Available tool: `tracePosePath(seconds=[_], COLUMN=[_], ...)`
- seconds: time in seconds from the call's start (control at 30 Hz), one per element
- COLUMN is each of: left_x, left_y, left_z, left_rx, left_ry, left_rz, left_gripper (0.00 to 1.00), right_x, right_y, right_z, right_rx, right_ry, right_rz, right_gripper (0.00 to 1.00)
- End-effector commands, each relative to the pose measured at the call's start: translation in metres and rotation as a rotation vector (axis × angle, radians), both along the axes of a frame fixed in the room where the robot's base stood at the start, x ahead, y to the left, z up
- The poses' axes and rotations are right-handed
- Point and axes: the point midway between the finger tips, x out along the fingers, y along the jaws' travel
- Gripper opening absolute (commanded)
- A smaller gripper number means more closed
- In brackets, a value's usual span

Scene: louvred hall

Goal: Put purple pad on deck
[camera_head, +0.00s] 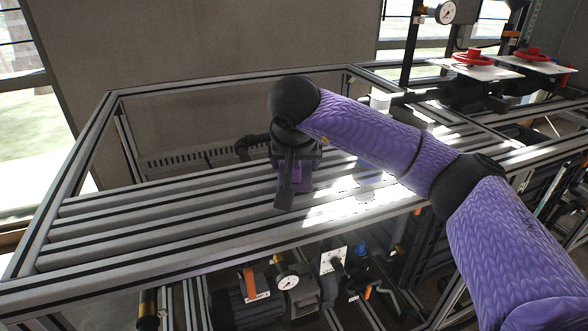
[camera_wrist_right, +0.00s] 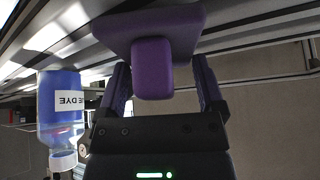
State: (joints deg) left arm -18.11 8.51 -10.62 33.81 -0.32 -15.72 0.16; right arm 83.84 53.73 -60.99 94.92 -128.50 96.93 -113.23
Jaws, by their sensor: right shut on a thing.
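The purple pad (camera_wrist_right: 180,28) is a flat plate with a block-shaped grip. In the right wrist view the grip stands between the two fingers of my right gripper (camera_wrist_right: 163,85), which is shut on it. In the head view my right gripper (camera_head: 294,172) points down over the slatted deck (camera_head: 150,222), near its middle. A part of the purple pad (camera_head: 302,180) shows there, mostly hidden by the gripper. The pad is at or very close to the slats; I cannot tell if it touches them. My left gripper is not in view.
A bottle with blue liquid and a dye label (camera_wrist_right: 62,105) stands close beside the gripper. Red valve wheels (camera_head: 474,56) and a gauge (camera_head: 446,12) are at the back right. The deck's left part is clear. Gauges and pipework are below its front rail.

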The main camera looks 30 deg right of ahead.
Motion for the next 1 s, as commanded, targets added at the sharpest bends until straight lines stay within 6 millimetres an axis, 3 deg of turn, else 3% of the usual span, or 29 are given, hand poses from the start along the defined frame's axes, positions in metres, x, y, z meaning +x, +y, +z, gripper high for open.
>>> tracePosePath(seconds=[0.03, 0.27, 0.3, 0.37, 0.63, 1.0], left_x=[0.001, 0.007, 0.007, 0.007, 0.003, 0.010], left_y=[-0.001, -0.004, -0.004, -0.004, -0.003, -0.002], left_z=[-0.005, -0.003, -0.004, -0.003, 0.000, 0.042], left_rx=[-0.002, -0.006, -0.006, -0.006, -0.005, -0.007], left_ry=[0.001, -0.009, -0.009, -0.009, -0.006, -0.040], left_rz=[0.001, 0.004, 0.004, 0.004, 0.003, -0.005], left_gripper=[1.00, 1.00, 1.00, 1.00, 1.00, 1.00], right_x=[0.000, 0.000, 0.000, 0.000, -0.001, -0.042], right_y=[0.000, 0.000, 0.000, 0.000, 0.001, 0.031], right_z=[-0.007, -0.005, -0.006, -0.005, 0.001, 0.084], right_rx=[0.000, -0.001, 0.000, 0.000, 0.000, -0.001], right_ry=[0.001, -0.001, 0.000, -0.001, -0.003, -0.007], right_rz=[-0.001, 0.000, 0.000, -0.001, 0.001, 0.002], right_gripper=[0.32, 0.32, 0.89, 1.00, 1.00, 1.00])
